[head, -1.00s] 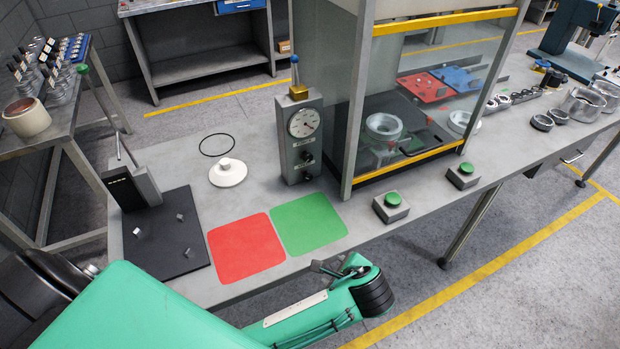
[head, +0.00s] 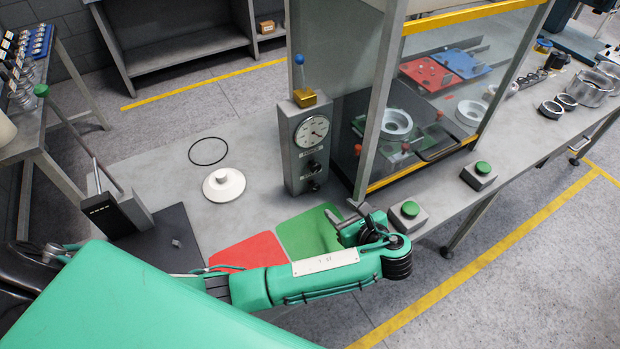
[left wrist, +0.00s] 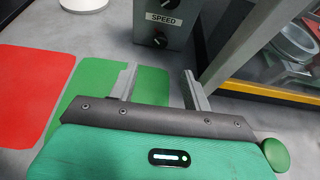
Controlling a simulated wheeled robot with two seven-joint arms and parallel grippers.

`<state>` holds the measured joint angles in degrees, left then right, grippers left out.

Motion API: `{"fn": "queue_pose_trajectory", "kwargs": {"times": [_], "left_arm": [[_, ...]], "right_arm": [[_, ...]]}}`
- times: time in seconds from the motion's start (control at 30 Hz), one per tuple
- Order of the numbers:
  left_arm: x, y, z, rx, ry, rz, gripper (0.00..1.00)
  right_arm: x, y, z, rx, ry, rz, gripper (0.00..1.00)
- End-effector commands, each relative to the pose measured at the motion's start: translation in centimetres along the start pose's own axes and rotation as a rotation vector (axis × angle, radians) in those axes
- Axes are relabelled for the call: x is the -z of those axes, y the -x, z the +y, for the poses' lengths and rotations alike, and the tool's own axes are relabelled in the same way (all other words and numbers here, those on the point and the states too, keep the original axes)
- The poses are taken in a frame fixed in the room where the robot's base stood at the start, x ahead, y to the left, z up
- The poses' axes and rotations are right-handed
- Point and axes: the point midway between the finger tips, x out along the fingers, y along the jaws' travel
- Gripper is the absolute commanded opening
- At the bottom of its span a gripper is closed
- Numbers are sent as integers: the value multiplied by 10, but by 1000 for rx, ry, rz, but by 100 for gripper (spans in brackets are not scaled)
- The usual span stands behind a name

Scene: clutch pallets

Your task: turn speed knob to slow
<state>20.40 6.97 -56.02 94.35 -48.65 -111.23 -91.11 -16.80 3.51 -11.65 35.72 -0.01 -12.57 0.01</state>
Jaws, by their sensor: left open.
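The control box (head: 309,150) stands on the bench, with a round dial at its top and two dark knobs below. In the left wrist view, the speed knob (left wrist: 160,40) sits under a white SPEED label; it also shows low on the box in the head view (head: 314,186). Its exact pointer setting is too small to tell. My left gripper (left wrist: 158,78) is open and empty, its two fingers pointing toward the box's lower front, apart from the knob. In the head view the left gripper (head: 349,217) is over the green mat's right edge. My right gripper is not visible.
A glass-fronted press cabinet (head: 375,110) stands right of the box, close to my gripper. Two green button boxes (head: 408,216) sit along the bench front. A red mat (head: 245,252) and green mat (head: 300,232) lie on the bench. A white knobbed disc (head: 223,185) lies left.

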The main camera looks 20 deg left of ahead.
Motion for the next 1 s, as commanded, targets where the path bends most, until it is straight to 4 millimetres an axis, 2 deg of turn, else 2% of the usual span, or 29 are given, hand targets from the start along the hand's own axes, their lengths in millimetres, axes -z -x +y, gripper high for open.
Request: {"fn": "queue_pose_trajectory", "kwargs": {"times": [0.17, 0.37, 0.6, 0.8, 1.0], "left_arm": [[-2, -20, 0, -2, -3, -1, 49], [-3, -62, 1, -4, -3, -2, 49], [-2, -109, 1, -2, -1, 0, 49], [0, -130, 0, -1, -1, 1, 49], [1, -136, 0, 0, -1, 2, 49]], "right_arm": [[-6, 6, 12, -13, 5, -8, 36], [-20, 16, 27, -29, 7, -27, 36], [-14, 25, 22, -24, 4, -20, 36], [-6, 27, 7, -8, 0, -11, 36], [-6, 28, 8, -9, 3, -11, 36]]}}
